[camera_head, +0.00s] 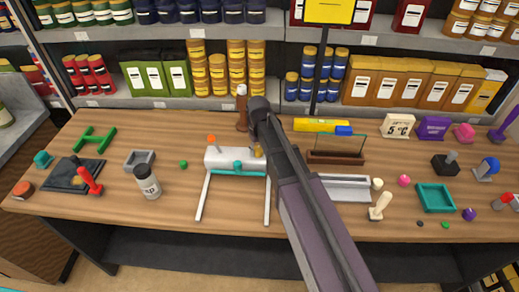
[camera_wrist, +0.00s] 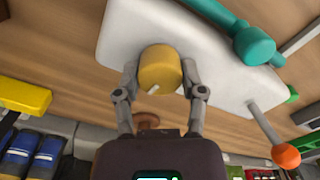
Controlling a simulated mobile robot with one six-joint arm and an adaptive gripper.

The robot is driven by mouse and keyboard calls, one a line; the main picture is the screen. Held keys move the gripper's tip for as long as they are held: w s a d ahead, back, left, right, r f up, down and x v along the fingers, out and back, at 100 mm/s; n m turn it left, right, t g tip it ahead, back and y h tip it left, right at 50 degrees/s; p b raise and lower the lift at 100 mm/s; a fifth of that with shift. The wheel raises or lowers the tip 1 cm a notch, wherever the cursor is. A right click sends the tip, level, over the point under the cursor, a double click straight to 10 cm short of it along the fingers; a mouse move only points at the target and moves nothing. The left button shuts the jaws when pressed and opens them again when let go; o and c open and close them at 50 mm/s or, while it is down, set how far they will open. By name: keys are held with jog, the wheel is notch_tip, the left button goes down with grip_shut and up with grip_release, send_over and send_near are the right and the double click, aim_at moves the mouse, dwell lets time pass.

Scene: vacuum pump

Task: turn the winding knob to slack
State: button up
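The yellow winding knob (camera_wrist: 160,68) is round with a short white mark on its side. It sits on a white box-shaped device (camera_wrist: 118,38), which stands on the table in the head view (camera_head: 222,158). In the head view only a sliver of the knob (camera_head: 258,151) shows beside my arm. My gripper (camera_wrist: 160,72) has one finger on each side of the knob, and both appear to touch it. The device carries a teal bar (camera_wrist: 254,45) and an orange-tipped lever (camera_wrist: 286,155). My arm hides the device's right end in the head view.
Two pale rails (camera_head: 204,195) run from the device to the table's front. A brown bottle (camera_head: 242,108) stands behind it. A black-capped jar (camera_head: 147,182) and green ball (camera_head: 183,164) are left. A grey tray (camera_head: 345,188) lies right of my arm.

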jog(key=shift+n, duration=0.4)
jog(key=shift+n, duration=0.4)
jog(key=o, duration=1.1)
jog(key=shift+o, duration=0.2)
jog(key=shift+r, duration=0.1)
